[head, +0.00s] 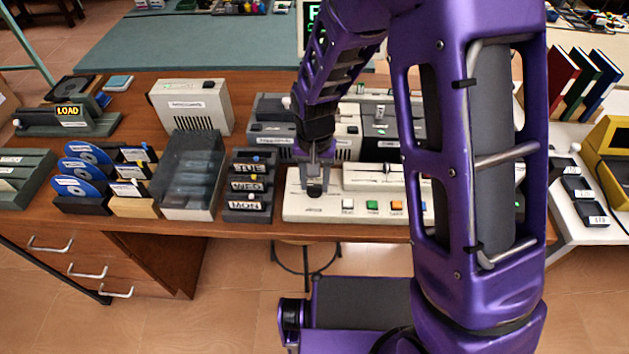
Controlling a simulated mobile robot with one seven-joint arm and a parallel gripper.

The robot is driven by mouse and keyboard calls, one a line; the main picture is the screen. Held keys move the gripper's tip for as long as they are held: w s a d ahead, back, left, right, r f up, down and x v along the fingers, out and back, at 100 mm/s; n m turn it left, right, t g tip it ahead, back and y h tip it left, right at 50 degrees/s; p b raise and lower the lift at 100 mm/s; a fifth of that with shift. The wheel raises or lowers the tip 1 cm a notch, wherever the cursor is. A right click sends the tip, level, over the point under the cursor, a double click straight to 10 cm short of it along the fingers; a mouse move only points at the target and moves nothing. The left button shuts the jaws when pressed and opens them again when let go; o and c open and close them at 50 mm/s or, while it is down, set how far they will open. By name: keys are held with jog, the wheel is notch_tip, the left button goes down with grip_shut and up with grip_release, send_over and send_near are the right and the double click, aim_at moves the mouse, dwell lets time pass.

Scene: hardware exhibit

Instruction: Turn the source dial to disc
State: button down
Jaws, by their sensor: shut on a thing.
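My gripper (316,186) points down at the left end of a cream console (330,214) with a row of coloured buttons along its front. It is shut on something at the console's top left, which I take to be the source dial. A small label below the fingers is too small to read. My purple arm covers the console's right part.
Day-labelled trays (247,187) stand close left of the console. A smoky clear box (190,172), blue discs in holders (85,170) and a LOAD unit (70,120) are farther left. Grey machines (278,122) stand behind. A yellow device (606,155) is at right.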

aim_at(315, 185)
jog(key=shift+n, duration=1.4)
jog(key=shift+c, duration=2)
grip_release()
jog(key=shift+r, duration=0.1)
notch_tip(315, 185, up, 17)
jog(key=p, duration=0.1)
jog(key=shift+r, duration=0.15)
